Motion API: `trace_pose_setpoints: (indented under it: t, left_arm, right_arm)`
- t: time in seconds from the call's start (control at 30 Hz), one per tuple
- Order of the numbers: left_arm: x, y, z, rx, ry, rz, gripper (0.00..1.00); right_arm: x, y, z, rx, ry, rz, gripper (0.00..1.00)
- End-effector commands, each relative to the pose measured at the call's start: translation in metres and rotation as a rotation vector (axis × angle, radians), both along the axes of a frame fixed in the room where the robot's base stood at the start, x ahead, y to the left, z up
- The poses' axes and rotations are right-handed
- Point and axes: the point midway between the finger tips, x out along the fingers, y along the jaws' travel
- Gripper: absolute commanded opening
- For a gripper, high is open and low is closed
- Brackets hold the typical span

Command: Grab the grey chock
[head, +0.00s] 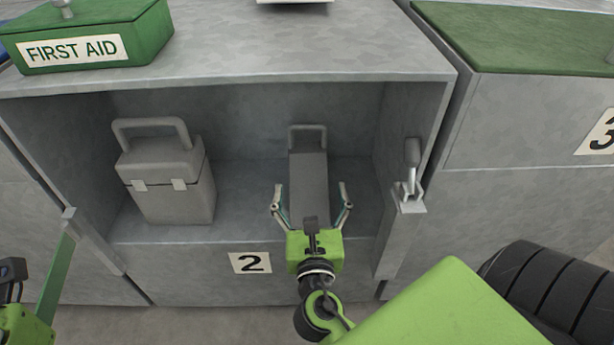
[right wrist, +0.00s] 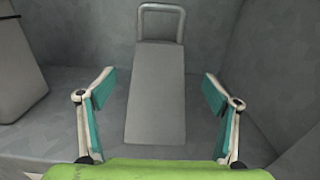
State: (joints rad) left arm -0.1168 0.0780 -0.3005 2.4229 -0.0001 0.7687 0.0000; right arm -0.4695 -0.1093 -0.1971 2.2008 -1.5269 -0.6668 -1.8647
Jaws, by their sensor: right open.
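The grey chock (head: 308,178) is a sloped grey block with a loop handle at its far end. It sits on the floor of the open compartment marked 2. My right gripper (head: 312,198) is open at the chock's near end, with one finger to each side of it. In the right wrist view the chock (right wrist: 156,95) lies between the two spread fingers of my right gripper (right wrist: 158,90), with a gap on both sides. Part of my left arm shows at the lower left edge of the head view, but its fingers are not visible.
A grey case (head: 168,180) with a handle stands to the left in the same compartment. A latch (head: 410,175) is on the compartment's right edge. A green first aid box (head: 92,35) is on top. A black tyre (head: 555,290) is at lower right.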

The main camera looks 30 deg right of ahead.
Motion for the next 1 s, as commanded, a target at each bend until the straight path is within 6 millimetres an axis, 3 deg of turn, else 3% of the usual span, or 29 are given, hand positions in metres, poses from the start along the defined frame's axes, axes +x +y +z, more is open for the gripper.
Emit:
trace_pose_setpoints:
  t: [0.1, 0.4, 0.6, 0.93, 1.0]
  left_arm:
    - [0.000, 0.000, 0.000, 0.001, -0.004, 0.001, 0.00]
    - [0.002, -0.001, -0.005, 0.004, -0.004, 0.001, 0.00]
    - [-0.003, -0.002, 0.008, 0.005, -0.064, 0.004, 0.00]
    - [-0.003, -0.002, 0.011, 0.007, -0.067, 0.004, 0.00]
    - [-0.003, -0.002, 0.011, 0.007, -0.067, 0.004, 0.00]
  right_arm:
    - [0.017, -0.010, 0.000, -0.001, -0.003, 0.000, 0.82]
    - [0.039, -0.023, -0.002, 0.000, -0.004, 0.001, 0.82]
    - [0.064, -0.037, -0.002, 0.000, -0.002, 0.001, 0.82]
    - [0.071, -0.042, -0.001, 0.002, 0.001, 0.001, 0.82]
    - [0.071, -0.042, -0.001, 0.002, 0.001, 0.001, 0.66]
